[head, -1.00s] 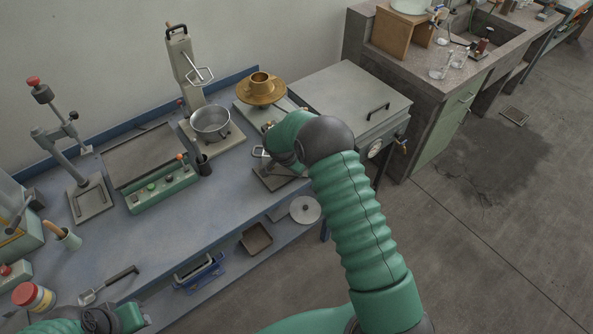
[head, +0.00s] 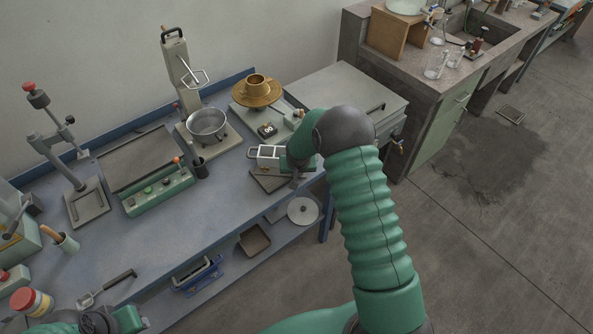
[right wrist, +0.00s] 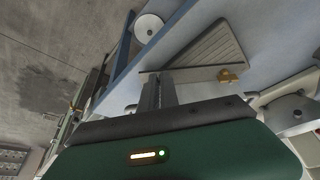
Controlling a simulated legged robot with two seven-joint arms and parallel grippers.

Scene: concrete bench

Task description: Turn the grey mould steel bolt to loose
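A small grey block with a pale wire handle, which looks like the grey mould (head: 268,162), stands on a dark plate near the bench's right end in the head view. My right gripper (head: 294,172) is at its right side, mostly hidden by my own wrist. The steel bolt cannot be made out. In the right wrist view a dark finger (right wrist: 158,92) of mine reaches toward a thin grey bar with a brass piece (right wrist: 229,76) at its end. Whether it touches is unclear. My left gripper (head: 104,320) is at the bottom left, its fingers not clearly seen.
The ribbed dark plate (right wrist: 208,52) lies near the bench edge. A grey cabinet (head: 338,88) is beyond my right arm. The front middle bench is clear.

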